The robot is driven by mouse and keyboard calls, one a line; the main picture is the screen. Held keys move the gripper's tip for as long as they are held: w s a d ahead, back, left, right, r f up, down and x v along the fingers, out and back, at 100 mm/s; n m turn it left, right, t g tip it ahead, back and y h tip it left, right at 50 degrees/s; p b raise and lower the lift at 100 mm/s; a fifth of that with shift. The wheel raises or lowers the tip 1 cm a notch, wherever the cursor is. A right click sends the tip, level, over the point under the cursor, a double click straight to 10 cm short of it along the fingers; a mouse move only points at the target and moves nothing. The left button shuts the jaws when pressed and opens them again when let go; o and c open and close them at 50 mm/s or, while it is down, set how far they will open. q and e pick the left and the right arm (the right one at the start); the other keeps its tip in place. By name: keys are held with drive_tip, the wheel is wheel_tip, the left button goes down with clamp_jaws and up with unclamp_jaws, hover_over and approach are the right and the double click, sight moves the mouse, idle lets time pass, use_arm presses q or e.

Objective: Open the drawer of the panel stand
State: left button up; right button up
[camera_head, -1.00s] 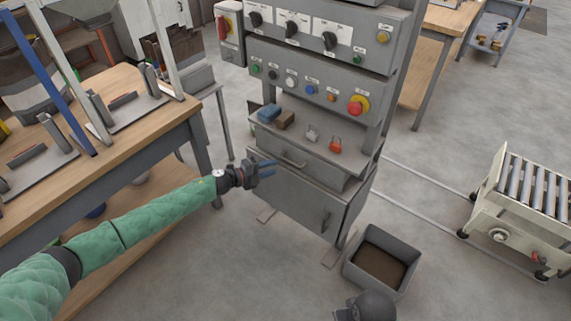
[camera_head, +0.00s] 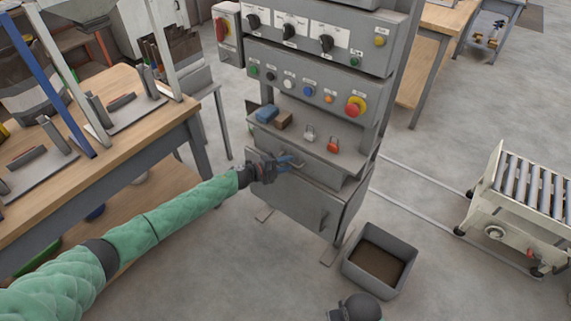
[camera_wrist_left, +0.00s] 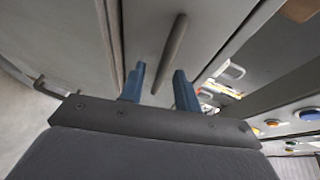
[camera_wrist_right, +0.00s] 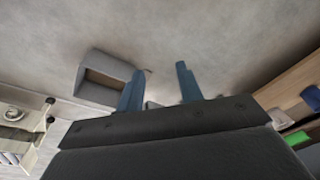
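The panel stand's drawer (camera_head: 321,176) is a grey front with a bar handle, below the shelf and above a cabinet door (camera_head: 300,205). The drawer looks shut. My left gripper (camera_head: 290,162) is at the drawer front, over the handle. In the left wrist view the drawer handle (camera_wrist_left: 170,55) runs between the spread blue fingertips of my left gripper (camera_wrist_left: 158,80), with gaps on both sides. The door's handle (camera_wrist_left: 48,90) shows at the left there. My right gripper (camera_wrist_right: 159,80) is open and empty, facing the floor away from the stand.
On the stand's shelf are a blue block (camera_head: 267,113), a brown block (camera_head: 284,121) and two padlocks, one grey (camera_head: 309,132), one red (camera_head: 333,144). A grey bin (camera_head: 381,260) stands on the floor at the right. A wooden workbench (camera_head: 160,125) stands left. A roller cart (camera_head: 510,215) is far right.

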use_arm(q)
clamp_jaws()
use_arm(e)
drive_tip(key=shift+w+r, duration=0.1)
drive_tip(key=shift+w, duration=0.05)
